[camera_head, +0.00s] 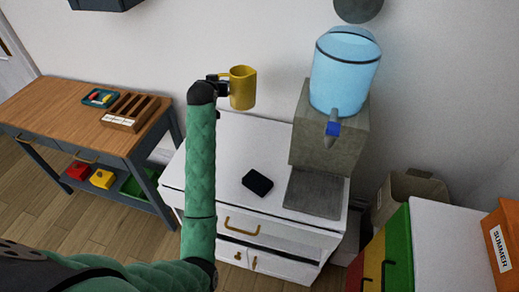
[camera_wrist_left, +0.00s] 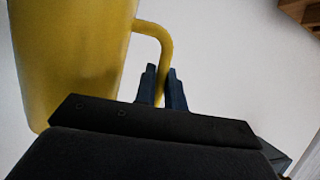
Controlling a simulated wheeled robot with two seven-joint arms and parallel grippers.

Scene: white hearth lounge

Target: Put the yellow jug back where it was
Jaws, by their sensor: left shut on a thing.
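The yellow jug (camera_head: 243,88) is held up near the white wall, above the back of the white cabinet (camera_head: 228,165) in the head view. My left gripper (camera_head: 222,84) is shut on the jug's handle, at the left side of the jug. In the left wrist view the jug (camera_wrist_left: 72,60) fills the upper left, and its handle passes between the fingers of my left gripper (camera_wrist_left: 163,88). The jug looks about upright in the head view. My right gripper is not in view.
A water dispenser (camera_head: 312,128) with a blue bottle stands on the cabinet's right. A small black pad (camera_head: 257,183) lies on the cabinet top. A wooden table (camera_head: 60,112) at left holds a teal tray (camera_head: 88,103) and a slotted wooden rack (camera_head: 118,122). The cabinet top's left part is clear.

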